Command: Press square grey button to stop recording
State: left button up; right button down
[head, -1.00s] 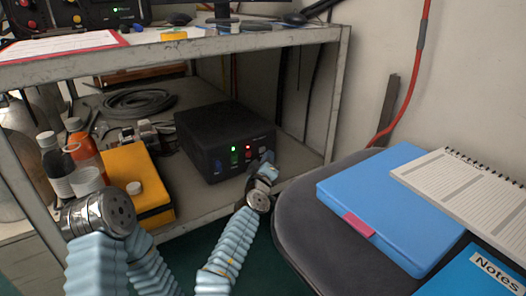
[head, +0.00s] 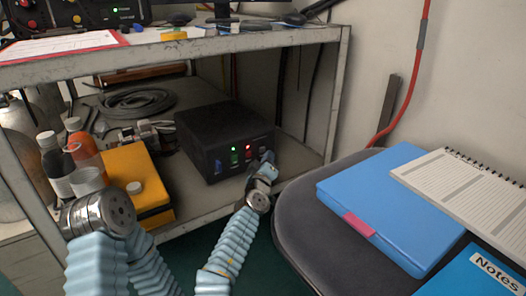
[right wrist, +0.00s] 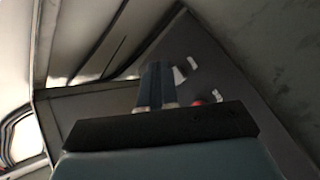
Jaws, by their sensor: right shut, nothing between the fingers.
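A black box (head: 207,135) stands on the lower shelf, with a row of blue, green and red controls and small lights on its front. My right gripper (head: 268,157) is shut and empty at the right end of this front, partly hiding it. In the right wrist view the closed dark fingers (right wrist: 157,88) point at the panel (right wrist: 215,62). A small pale grey piece (right wrist: 193,63), perhaps the square grey button, shows just beside the fingertips. A red control (right wrist: 207,99) is nearby. I cannot tell whether the fingers touch the panel. My left gripper is not in view.
A metal shelf post (head: 338,95) rises right of the box. A yellow case (head: 140,178), bottles (head: 83,145) and a coiled hose (head: 137,102) are to its left. A dark seat with a blue folder (head: 385,195) and a notepad (head: 465,190) is at the right.

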jog(key=shift+w+a, duration=0.25)
jog(key=shift+w, duration=0.1)
jog(key=shift+w+a, duration=0.2)
jog(key=shift+w, duration=0.1)
dwell(0.8)
jog(key=shift+s+d, duration=0.45)
jog(key=shift+s, duration=0.2)
dwell(0.3)
jog(key=shift+s+d+r+p, duration=0.1)
jog(key=shift+s+d+p, duration=0.05)
jog(key=shift+s+d, duration=0.6)
jog(key=shift+s+d+p, duration=0.15)
jog(key=shift+s+d, duration=0.3)
jog(key=shift+s, duration=0.45)
jog(key=shift+s+d, duration=0.25)
jog(key=shift+s, duration=0.15)
